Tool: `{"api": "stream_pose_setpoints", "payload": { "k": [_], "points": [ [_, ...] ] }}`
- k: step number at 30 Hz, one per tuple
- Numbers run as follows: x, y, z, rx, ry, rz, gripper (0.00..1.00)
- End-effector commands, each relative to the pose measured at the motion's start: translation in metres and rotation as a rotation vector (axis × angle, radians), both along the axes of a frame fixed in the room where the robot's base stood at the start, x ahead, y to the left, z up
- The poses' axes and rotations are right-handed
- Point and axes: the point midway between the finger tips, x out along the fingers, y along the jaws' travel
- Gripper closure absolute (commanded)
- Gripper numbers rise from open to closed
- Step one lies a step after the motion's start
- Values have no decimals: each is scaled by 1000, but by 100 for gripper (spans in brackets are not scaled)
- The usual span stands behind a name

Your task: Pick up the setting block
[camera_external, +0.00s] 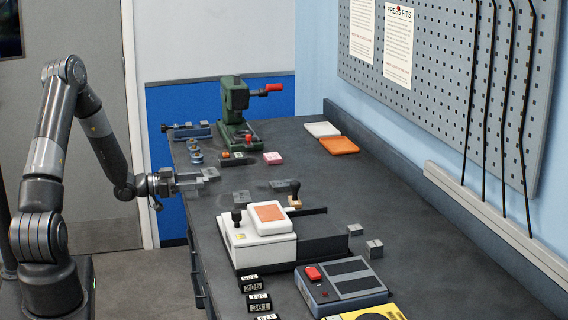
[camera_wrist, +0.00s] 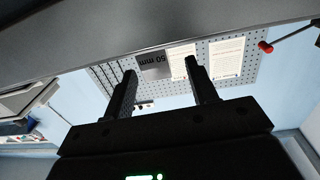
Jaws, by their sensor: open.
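A small grey block (camera_external: 210,174) stands near the bench's left edge, just right of my gripper (camera_external: 192,182) in the external view. In the wrist view this grey block (camera_wrist: 153,66) shows a "50 mm" label, upside down, and appears between the two fingertips (camera_wrist: 161,78). My gripper is open, with its fingers pointing level towards the block. I cannot tell whether the block lies between the fingers or just beyond them. Two similar grey blocks (camera_external: 355,230) and (camera_external: 375,249) sit farther right on the bench; their labels are unreadable.
A green press (camera_external: 236,105) with a red handle stands behind the block. A white device with an orange top (camera_external: 268,212) stands in front of it. A grey box with a red button (camera_external: 345,287) is nearer. The pegboard (camera_external: 440,70) is on the right wall.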

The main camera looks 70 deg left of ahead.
Motion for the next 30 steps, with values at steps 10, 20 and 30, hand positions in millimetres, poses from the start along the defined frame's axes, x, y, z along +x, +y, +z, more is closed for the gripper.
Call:
{"api": "stream_pose_setpoints", "payload": {
  "k": [10,20,30],
  "points": [
    [45,-5,-2,-1,1,-1,47],
    [46,-5,-2,-1,1,0,56],
    [46,-5,-2,0,1,0,84]
  ]
}}
